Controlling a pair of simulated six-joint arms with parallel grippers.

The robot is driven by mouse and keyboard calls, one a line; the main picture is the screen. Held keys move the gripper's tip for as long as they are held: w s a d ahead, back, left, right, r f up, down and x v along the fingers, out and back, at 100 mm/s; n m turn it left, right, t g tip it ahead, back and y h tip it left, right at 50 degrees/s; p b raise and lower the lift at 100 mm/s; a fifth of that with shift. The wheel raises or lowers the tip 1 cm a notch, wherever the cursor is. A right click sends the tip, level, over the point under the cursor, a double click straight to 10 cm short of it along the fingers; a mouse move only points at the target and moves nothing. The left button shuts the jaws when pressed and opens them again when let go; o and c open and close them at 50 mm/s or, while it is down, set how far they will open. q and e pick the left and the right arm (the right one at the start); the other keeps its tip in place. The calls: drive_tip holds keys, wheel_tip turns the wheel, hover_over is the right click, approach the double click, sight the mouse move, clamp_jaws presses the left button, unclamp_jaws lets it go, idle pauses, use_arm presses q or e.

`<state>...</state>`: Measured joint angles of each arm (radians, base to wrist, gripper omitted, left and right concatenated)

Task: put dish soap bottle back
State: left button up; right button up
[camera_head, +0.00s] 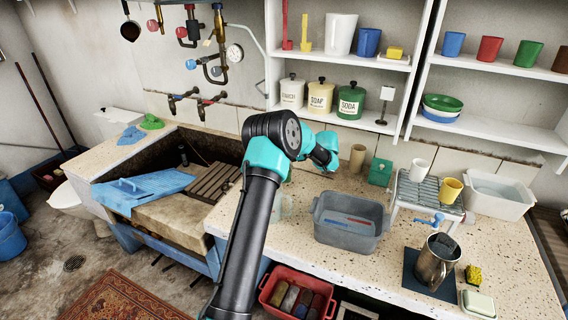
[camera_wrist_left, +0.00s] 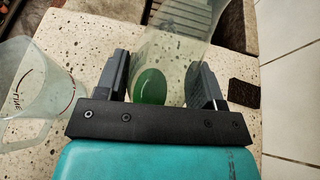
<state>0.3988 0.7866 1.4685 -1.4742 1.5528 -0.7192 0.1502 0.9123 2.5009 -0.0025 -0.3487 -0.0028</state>
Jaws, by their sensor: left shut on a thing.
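My left gripper (camera_wrist_left: 161,82) is shut on a clear dish soap bottle (camera_wrist_left: 178,52) with a round green label, seen between its two fingers in the left wrist view. The speckled counter (camera_wrist_left: 85,45) lies beneath it; whether the bottle touches the counter I cannot tell. In the head view my left arm rises through the middle and bends over the counter (camera_head: 462,268) just right of the stone trough. The arm hides the gripper and most or all of the bottle there. My right gripper is not in view.
A clear measuring jug (camera_wrist_left: 28,95) stands left of the gripper in the left wrist view, with a dark block (camera_wrist_left: 243,94) at right. In the head view, a grey basin (camera_head: 345,237), a wire rack (camera_head: 428,190) and a metal pitcher (camera_head: 436,260) occupy the counter's right side.

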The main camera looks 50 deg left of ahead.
use_arm(q)
drive_tip(key=shift+f, duration=0.15)
drive_tip(key=shift+f, duration=1.95)
drive_tip(key=o, duration=1.1)
drive_tip(key=v, duration=1.2)
